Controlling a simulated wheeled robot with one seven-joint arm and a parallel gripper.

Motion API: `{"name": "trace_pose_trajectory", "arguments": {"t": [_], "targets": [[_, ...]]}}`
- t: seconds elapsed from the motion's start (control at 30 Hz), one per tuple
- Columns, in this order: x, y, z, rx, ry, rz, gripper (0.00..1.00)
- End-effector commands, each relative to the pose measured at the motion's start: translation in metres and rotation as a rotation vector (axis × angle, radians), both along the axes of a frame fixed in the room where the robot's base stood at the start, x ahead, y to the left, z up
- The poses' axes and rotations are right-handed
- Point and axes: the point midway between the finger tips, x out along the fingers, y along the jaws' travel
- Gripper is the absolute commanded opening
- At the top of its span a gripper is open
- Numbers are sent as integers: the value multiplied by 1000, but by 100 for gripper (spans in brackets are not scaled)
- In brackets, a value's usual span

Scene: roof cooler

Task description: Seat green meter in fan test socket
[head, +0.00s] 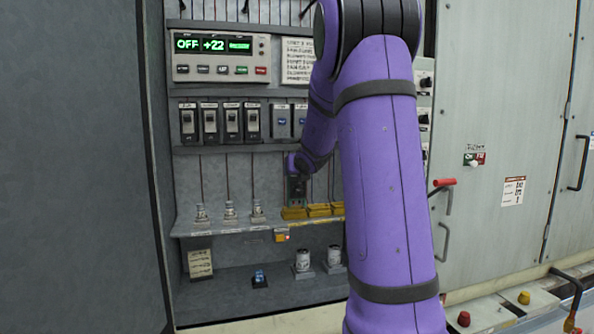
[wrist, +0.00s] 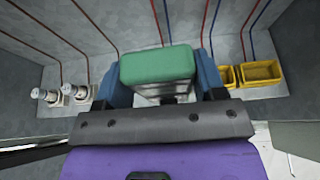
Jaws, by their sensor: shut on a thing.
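My gripper (wrist: 163,82) is shut on the green meter (wrist: 158,64), with a blue jaw on each side of it in the wrist view. In the head view my gripper (head: 298,172) is inside the open cabinet, and the meter (head: 297,190) shows small and dark below it. The meter is above the shelf, close to the yellow trays. I cannot tell whether its underside touches anything. No fan test socket can be made out for certain; the meter and my arm hide part of the shelf.
Yellow trays (head: 318,210) stand on the shelf (head: 225,230), and white fittings (head: 230,210) stand to the left. A display panel (head: 220,58) and a row of switches (head: 210,122) are above. White canisters (head: 303,261) and a small blue item (head: 260,277) are below.

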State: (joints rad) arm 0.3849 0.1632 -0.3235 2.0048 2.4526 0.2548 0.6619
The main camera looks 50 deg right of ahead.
Motion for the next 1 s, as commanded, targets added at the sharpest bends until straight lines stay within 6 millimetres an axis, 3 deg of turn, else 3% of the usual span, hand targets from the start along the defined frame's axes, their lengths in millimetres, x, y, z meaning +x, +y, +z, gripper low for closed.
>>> {"name": "trace_pose_trajectory", "arguments": {"t": [0.73,1.0], "targets": [[33,-20,-6,-1,-2,0,31],[37,-21,-17,0,0,3,31]]}}
